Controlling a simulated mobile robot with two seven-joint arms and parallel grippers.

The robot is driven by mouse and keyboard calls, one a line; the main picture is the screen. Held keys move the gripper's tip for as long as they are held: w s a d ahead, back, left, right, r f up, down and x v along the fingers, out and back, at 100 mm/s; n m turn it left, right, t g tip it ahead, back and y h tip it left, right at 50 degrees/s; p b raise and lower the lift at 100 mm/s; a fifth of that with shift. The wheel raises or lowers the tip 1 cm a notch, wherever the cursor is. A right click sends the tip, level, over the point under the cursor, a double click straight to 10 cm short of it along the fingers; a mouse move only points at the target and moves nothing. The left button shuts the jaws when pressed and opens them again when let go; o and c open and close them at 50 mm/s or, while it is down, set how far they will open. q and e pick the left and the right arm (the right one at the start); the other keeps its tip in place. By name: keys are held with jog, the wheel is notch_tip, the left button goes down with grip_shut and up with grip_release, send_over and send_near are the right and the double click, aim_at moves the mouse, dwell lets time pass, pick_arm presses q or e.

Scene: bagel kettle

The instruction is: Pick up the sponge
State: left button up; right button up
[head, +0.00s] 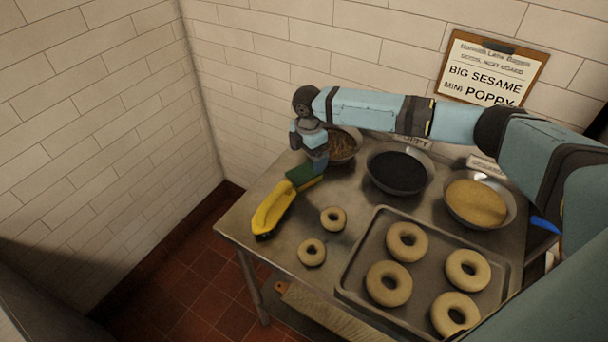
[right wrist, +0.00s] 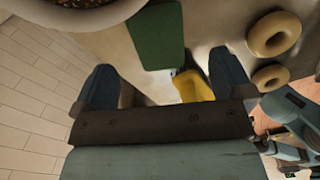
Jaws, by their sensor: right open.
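The sponge (head: 301,174), with a green top and a yellow edge, lies on the steel table near its far left side. Its green face (right wrist: 157,36) shows in the right wrist view, just ahead of the fingers. My right gripper (head: 316,160) is over the sponge's far end and hides part of it. The green face lies beyond the fingertips, and I cannot tell the height gap.
A yellow, long object with a dark end (head: 270,212) lies just in front of the sponge. A bowl with brown topping (head: 343,146) stands close behind the gripper. Two small bagels (head: 333,219) and a tray (head: 352,268) of bagels are to the right. The table's left edge is near.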

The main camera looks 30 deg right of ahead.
aim_at(306, 171)
notch_tip(306, 171, down, 2)
jog(key=shift+w+f, duration=0.1)
jog(key=shift+a+f+p, duration=0.15)
jog(key=shift+f+p, duration=0.05)
jog(key=shift+f, duration=1.15)
jog(key=shift+a+f+p, duration=0.1)
jog(key=shift+f+p, duration=0.05)
jog(key=shift+f, duration=1.2)
jog(key=shift+c, duration=0.2)
jog(key=c, duration=1)
jog(key=shift+r, duration=0.2)
notch_tip(306, 171, up, 20)
jog(key=shift+f+b, duration=0.15)
jog(key=shift+b, duration=0.25)
